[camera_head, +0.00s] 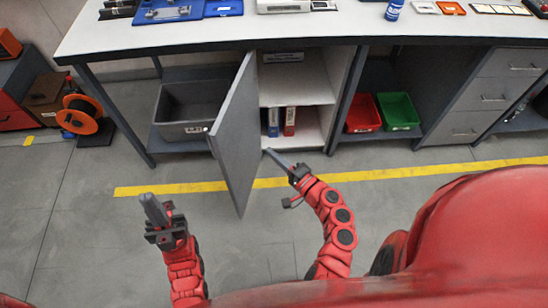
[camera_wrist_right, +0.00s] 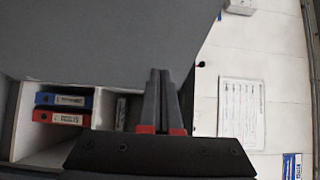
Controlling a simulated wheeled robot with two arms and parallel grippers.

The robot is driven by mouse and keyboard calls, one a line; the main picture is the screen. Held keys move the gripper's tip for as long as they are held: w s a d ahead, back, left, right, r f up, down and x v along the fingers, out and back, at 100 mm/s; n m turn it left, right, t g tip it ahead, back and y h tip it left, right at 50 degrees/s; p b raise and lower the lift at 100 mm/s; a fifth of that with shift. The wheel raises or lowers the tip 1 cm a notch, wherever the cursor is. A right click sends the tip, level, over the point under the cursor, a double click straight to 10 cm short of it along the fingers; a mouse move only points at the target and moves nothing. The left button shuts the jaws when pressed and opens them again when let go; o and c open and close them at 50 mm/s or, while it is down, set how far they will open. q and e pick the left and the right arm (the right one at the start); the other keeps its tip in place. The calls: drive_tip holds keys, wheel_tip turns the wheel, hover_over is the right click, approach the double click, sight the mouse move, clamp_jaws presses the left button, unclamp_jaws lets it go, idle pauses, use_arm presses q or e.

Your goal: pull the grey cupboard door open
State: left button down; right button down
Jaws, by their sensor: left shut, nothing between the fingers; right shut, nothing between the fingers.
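The grey cupboard door (camera_head: 236,135) stands swung well out from the cupboard under the bench. A small pale knob (camera_head: 207,129) shows at its left edge. The open cupboard (camera_head: 297,82) has a white interior with a shelf and blue and red binders, which also show in the right wrist view (camera_wrist_right: 62,108). My right gripper (camera_head: 268,153) is shut and empty, just right of the door, in front of the cupboard opening; its closed fingers show in the right wrist view (camera_wrist_right: 160,95). Contact with the door cannot be told. My left gripper (camera_head: 147,200) is shut and empty, left of the door, apart from it.
The bench top (camera_head: 220,33) overhangs the cupboard. A grey bin (camera_head: 185,112) is left of the door. Red (camera_head: 362,113) and green (camera_head: 398,111) bins sit right of the cupboard. An orange cable reel (camera_head: 80,115) stands far left.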

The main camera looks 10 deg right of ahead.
drive_tip(key=s+a+b+v, duration=0.1)
drive_tip(key=v, duration=0.8)
drive_tip(key=shift+a+b, duration=0.2)
drive_tip(key=shift+b, duration=0.15)
